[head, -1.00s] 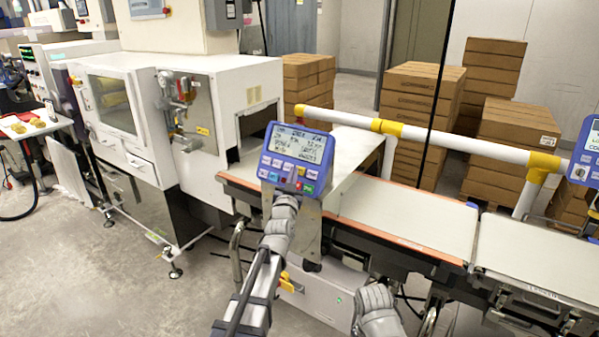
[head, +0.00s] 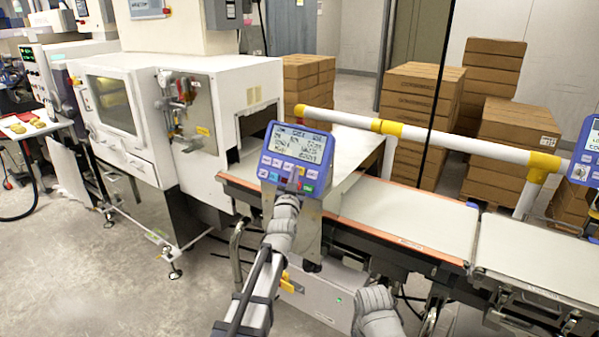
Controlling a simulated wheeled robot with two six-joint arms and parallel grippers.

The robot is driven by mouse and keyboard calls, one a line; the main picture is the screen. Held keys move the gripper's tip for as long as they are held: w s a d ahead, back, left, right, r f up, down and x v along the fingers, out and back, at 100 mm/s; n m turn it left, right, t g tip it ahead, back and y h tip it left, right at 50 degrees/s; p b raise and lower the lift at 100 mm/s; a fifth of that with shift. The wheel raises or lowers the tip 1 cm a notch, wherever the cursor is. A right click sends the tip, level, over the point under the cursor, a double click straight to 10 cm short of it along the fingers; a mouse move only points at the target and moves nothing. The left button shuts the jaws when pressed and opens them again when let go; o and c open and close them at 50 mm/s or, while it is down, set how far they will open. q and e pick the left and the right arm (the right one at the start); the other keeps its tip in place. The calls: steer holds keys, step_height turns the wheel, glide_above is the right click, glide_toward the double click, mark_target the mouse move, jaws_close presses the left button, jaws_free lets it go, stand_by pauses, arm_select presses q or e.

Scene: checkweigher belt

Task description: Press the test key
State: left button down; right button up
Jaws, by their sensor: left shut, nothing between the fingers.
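The blue control panel (head: 297,157) stands in front of the belt, with a grey lit display on top and rows of small keys below. The keys include pale ones, a red one and a green one; their labels are too small to read, so I cannot tell which is the test key. My left gripper (head: 294,181) is shut and empty, with its tip in front of the lower key rows. It hides part of the keys, and I cannot tell whether it touches one. Of my right arm only a grey part shows at the bottom; its gripper is not visible.
The white belt (head: 408,220) runs to the right behind the panel, with a white and yellow guard rail (head: 455,142) beyond it. A white machine (head: 135,120) stands at left. Stacked cardboard boxes (head: 420,110) stand behind. A second blue panel (head: 586,155) is at the right edge.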

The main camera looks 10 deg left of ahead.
arm_select(q)
steer(key=shift+w+d+f, duration=0.15)
steer(key=shift+w, duration=0.2)
stand_by(0.5)
stand_by(0.3)
steer(key=shift+s+a+r, duration=0.25)
steer(key=shift+s+r, duration=0.1)
steer(key=shift+s, duration=0.35)
steer(key=shift+s+a+r+p, duration=0.25)
steer(key=shift+s+r+p, duration=0.2)
steer(key=shift+s, duration=0.25)
steer(key=shift+s+a+r+p, duration=0.3)
steer(key=shift+s+p, duration=0.1)
steer(key=shift+s, duration=0.3)
steer(key=shift+s+a+r+p, duration=0.25)
steer(key=shift+s+r+p, duration=0.2)
steer(key=shift+s, duration=0.25)
steer(key=s+r+p, duration=0.1)
steer(key=s+a+p, duration=0.1)
steer(key=s, duration=0.1)
steer(key=s+r, duration=0.1)
steer(key=s, duration=0.1)
steer(key=shift+a+r+p, duration=0.3)
steer(key=shift+a+p, duration=0.1)
